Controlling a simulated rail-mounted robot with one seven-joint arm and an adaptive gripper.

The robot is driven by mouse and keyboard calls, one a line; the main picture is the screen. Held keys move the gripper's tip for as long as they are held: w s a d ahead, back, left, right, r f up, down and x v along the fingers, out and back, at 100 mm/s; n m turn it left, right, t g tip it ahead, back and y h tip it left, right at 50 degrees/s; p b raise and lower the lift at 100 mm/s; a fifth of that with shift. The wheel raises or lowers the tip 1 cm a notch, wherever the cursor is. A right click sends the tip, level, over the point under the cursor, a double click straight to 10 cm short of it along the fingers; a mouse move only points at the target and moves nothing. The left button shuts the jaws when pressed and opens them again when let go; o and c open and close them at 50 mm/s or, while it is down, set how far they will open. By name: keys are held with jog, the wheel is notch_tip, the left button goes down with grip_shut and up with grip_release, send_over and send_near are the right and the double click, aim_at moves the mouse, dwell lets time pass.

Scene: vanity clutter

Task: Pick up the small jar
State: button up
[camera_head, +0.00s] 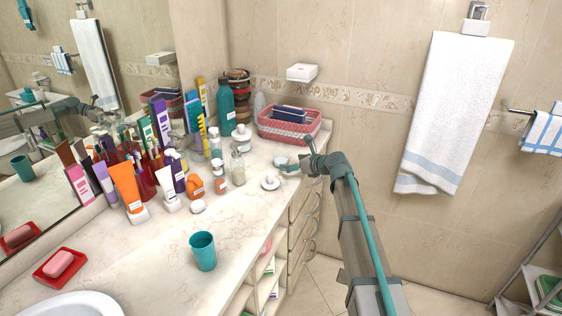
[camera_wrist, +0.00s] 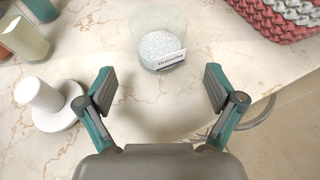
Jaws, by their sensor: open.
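The small jar (camera_wrist: 163,50) is clear glass with white granules and a pale label with dark lettering. It stands upright on the marble counter, at the top middle of the wrist view. In the head view the jar (camera_head: 281,160) is small, close to the counter's right edge. My gripper (camera_wrist: 160,88) is open and empty, its two fingers spread wide. The jar lies beyond the fingertips, roughly centred between them, and neither finger appears to touch it. In the head view my gripper (camera_head: 298,166) is just right of the jar.
A white knobbed object (camera_wrist: 42,96) stands left of my gripper. A pink woven basket (camera_head: 290,124) is behind the jar. Bottles and tubes crowd the counter to the left, with a teal cup (camera_head: 203,252) in front. The counter edge and drawers are at right.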

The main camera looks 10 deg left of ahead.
aim_at(286, 161)
jog(key=p+x, duration=0.1)
jog(key=x, duration=0.3)
jog(key=shift+w+a, duration=0.25)
jog(key=shift+a, duration=0.05)
jog(key=shift+w+a+f, duration=0.1)
jog(key=shift+a+f, duration=0.05)
jog(key=shift+f, duration=0.05)
jog(key=c, duration=1.3)
jog(key=shift+r, duration=0.25)
